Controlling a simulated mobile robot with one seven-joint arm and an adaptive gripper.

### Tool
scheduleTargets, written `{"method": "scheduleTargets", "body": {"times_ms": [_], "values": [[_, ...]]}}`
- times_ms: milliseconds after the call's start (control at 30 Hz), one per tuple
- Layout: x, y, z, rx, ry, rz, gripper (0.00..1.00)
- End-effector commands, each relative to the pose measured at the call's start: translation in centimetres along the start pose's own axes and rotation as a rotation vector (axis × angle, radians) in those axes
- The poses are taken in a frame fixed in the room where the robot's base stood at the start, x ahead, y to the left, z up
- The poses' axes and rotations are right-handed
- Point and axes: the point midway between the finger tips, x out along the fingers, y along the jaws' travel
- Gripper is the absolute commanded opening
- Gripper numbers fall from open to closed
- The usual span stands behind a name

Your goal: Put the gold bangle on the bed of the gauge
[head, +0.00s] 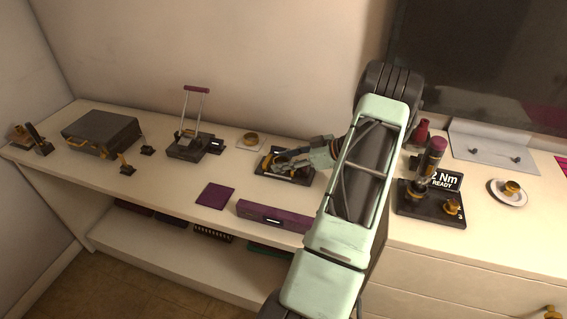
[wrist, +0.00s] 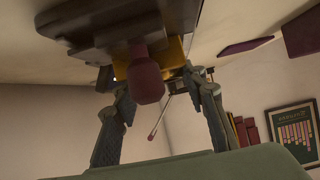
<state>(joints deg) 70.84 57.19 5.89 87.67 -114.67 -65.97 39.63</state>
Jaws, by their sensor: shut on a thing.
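My gripper (head: 283,160) is low over a dark, flat device (head: 262,171) on the bench, which I take to be the gauge. I cannot tell whether the bangle touches the bed, which is mostly hidden.
A device with a purple handle (head: 196,89) and a dark case (head: 101,130) stand further left. A purple bar (head: 273,216) lies in front. A torque stand (head: 430,205) and a saucer (head: 507,199) are right.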

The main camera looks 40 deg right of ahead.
Motion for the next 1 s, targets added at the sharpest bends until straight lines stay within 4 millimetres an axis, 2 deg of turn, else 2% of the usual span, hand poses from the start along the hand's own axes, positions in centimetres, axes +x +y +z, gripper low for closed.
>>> {"method": "scheduleTargets", "body": {"times_ms": [67,400,433,567,867,1000], "values": [[0.4,0.0,0.6,-0.001,0.001,0.000,0.15],[0.6,0.0,0.9,-0.002,0.000,0.001,0.15],[0.5,0.0,0.9,-0.002,0.000,0.001,0.40],[0.5,0.0,0.9,-0.002,0.001,0.001,0.54],[0.5,0.0,0.8,-0.003,0.001,0.001,0.56],[-0.5,0.1,0.6,-0.003,-0.001,0.002,0.56]]}}
